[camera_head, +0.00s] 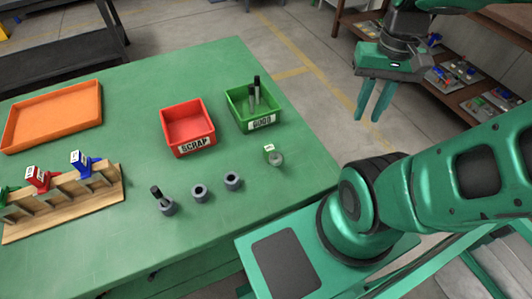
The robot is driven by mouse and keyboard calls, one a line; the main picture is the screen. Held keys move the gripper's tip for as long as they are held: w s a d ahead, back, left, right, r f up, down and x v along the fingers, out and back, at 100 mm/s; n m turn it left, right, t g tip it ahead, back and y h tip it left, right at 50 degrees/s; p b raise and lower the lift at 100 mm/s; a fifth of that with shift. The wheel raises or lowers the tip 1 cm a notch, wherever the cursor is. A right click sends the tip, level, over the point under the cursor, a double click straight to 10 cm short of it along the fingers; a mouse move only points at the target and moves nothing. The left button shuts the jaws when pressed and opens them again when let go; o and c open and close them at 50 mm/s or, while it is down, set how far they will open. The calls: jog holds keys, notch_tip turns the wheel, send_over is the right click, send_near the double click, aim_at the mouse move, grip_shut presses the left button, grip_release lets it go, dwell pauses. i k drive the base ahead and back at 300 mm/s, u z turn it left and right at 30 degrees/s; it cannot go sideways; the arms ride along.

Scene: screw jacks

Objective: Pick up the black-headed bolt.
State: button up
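A bolt with a black head (156,191) leans slightly in a grey collar (167,208) on the green table, left of two other grey collars. Another dark-topped bolt (257,82) stands in the green bin labelled GOOD (238,121), with greyish shafts beside it. My gripper (373,113) is at the upper right, beyond the table's right edge. Its two teal fingers point down, apart, with nothing between them. It is far from both dark-topped bolts.
A red SCRAP bin (186,144), an orange tray (52,118) and a wooden rack (68,207) with coloured clamp-like pieces stand on the table. Grey collars (200,192) (232,181) and a small green-and-white piece (273,155) lie near its front. A shelf (470,84) stands behind my gripper.

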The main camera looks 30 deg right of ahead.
aim_at(155, 191)
jog(key=z, duration=0.05)
jog(key=k, duration=1.45)
jog(key=u, duration=0.7)
jog(key=i, duration=1)
jog(key=z, duration=0.05)
